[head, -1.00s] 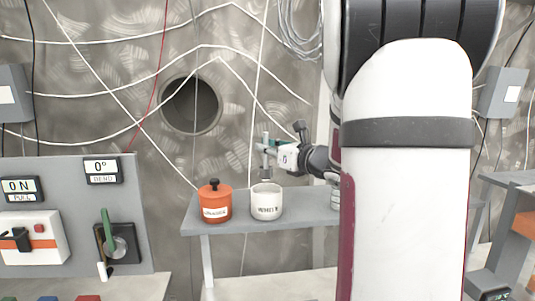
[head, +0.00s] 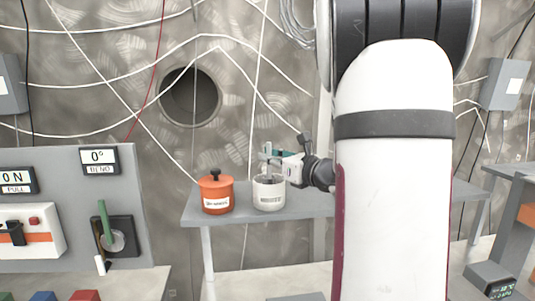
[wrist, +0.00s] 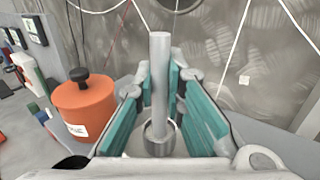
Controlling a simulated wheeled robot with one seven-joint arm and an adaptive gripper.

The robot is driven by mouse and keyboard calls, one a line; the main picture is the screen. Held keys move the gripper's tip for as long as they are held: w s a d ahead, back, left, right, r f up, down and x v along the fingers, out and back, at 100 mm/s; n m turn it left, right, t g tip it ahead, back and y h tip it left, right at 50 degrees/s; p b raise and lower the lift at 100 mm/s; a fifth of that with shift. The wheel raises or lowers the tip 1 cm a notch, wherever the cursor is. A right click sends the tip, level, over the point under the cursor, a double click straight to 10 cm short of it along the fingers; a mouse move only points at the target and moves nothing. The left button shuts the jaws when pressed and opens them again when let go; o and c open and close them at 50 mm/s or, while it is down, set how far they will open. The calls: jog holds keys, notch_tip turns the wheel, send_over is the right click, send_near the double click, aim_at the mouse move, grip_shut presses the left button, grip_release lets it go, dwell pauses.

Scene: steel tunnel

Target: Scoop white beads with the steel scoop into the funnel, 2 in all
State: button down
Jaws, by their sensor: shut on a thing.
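My gripper (head: 272,157) is shut on the steel scoop, just above the white jar (head: 268,197). In the wrist view, the scoop's upright handle (wrist: 160,75) stands between the teal finger pads of my gripper (wrist: 165,95). Its round steel bowl shows lower down between the fingers. In the head view, the scoop's lower end is hidden at or inside the jar's mouth. The jar has a label. The white beads cannot be made out clearly. I cannot identify the funnel in either view.
An orange lidded canister (head: 216,194) stands just left of the white jar on a grey shelf (head: 310,207); it also shows in the wrist view (wrist: 84,110). A control panel (head: 65,160) stands at the left. Cables hang on the steel wall behind.

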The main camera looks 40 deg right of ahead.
jog(key=shift+f, duration=0.35)
jog(key=shift+r+p, duration=1.2)
jog(key=shift+r, duration=2.1)
